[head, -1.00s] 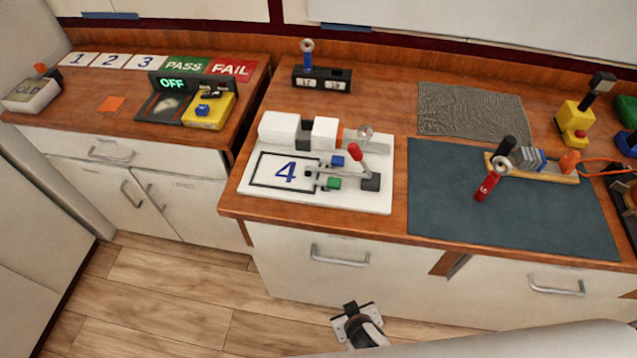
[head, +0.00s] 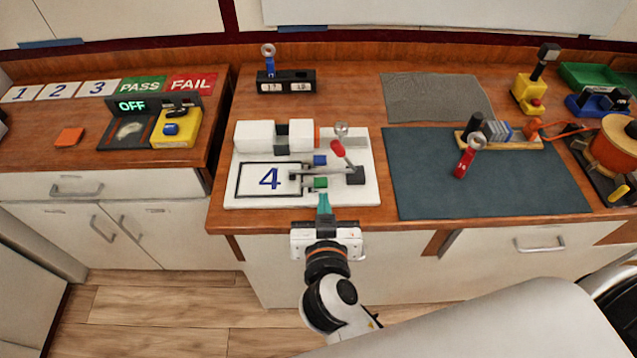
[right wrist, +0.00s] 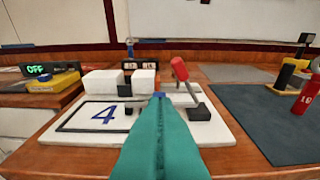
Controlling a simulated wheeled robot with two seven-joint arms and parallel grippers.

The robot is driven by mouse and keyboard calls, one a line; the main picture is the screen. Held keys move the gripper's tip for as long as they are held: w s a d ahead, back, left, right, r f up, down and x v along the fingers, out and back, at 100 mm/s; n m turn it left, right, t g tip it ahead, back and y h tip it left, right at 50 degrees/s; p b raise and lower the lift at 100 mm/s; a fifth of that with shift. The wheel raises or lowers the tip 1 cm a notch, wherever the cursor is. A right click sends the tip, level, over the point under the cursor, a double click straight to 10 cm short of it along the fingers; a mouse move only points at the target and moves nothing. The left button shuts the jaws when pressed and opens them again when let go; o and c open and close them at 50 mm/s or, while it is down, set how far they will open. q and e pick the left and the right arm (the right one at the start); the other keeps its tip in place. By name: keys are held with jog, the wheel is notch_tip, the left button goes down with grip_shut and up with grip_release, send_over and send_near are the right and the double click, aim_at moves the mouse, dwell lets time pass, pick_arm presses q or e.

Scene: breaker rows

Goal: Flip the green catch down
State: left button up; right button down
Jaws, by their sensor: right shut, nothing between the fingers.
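The green catch (head: 320,183) is a small green block on the white board (head: 353,197), right of the panel marked 4. A blue block (head: 319,160) sits just behind it, and a grey lever with a red handle (head: 338,149) stands to its right. My right gripper (head: 324,201) is shut and empty, its teal fingers just in front of the green catch at the board's front edge. In the right wrist view the shut fingers (right wrist: 160,115) point at the board and hide the green catch. Whether they touch it I cannot tell. My left gripper is out of view.
Right of the board lies a dark mat (head: 480,190) with a red-tagged tool (head: 465,163) on it. A black counter block (head: 286,81) stands behind the board. A lit OFF station (head: 133,105) is on the left counter.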

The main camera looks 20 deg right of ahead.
jog(key=shift+d, duration=0.1)
jog(key=p, duration=0.4)
send_over(315, 188)
jog(key=s+d, duration=0.1)
jog(key=s, duration=0.1)
notch_tip(315, 188, down, 2)
jog(key=f, duration=0.3)
jog(key=shift+w+d+f, duration=0.1)
jog(key=shift+w+f, duration=0.15)
jog(key=shift+w, duration=0.05)
jog(key=shift+f, duration=0.55)
jog(key=f+b, duration=0.1)
jog(key=a+f+b, duration=0.1)
jog(key=b, duration=0.1)
jog(key=shift+w+a+b, duration=0.15)
jog(key=shift+a+b, duration=0.15)
jog(key=shift+w+a, duration=0.1)
jog(key=shift+a, duration=0.05)
jog(key=shift+r, duration=0.1)
